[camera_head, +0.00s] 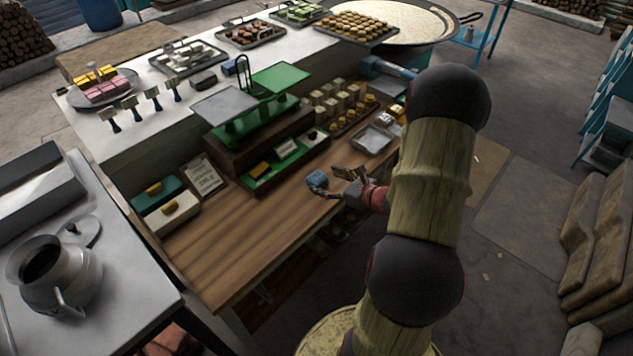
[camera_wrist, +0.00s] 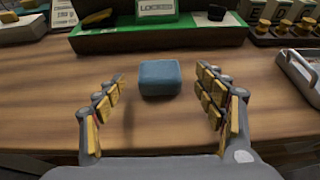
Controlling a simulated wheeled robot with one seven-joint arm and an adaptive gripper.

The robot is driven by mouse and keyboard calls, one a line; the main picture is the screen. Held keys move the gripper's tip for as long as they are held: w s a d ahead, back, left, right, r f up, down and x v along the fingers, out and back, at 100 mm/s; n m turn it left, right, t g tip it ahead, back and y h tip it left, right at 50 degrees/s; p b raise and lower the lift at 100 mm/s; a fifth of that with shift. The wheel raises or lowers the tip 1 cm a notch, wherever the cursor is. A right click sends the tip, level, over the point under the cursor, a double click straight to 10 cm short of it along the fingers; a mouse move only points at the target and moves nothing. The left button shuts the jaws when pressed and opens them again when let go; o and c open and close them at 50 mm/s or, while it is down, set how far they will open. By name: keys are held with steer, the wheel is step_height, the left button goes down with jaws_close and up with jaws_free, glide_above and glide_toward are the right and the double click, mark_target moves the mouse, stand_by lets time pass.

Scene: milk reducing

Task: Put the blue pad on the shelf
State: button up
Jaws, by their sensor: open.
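The blue pad (camera_wrist: 160,78) is a small blue block lying on the wooden counter (camera_wrist: 45,80). In the head view the pad (camera_head: 317,179) sits near the counter's front edge, left of my gripper (camera_head: 335,185). In the wrist view my gripper (camera_wrist: 160,100) is open, with a yellow-padded finger on each side of the pad and a gap on both sides. The pad lies around the fingertips' far end. A tiered shelf (camera_head: 255,137) with green and grey tops stands on the counter behind the pad; its green lower tray (camera_wrist: 115,40) shows in the wrist view.
Rows of small yellow-topped items (camera_head: 342,103) and a metal tray (camera_head: 374,139) stand at the right of the counter. Two boxes (camera_head: 165,205) and a sign (camera_head: 203,177) stand at the left. The front-left counter is clear.

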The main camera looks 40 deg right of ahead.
mark_target(319, 178)
steer(key=shift+b+x, duration=0.3)
steer(key=shift+x, duration=1.7)
steer(key=shift+c, duration=0.8)
steer(key=shift+s, duration=0.1)
steer(key=c, duration=1)
steer(key=shift+r, duration=0.1)
steer(key=shift+c, duration=0.2)
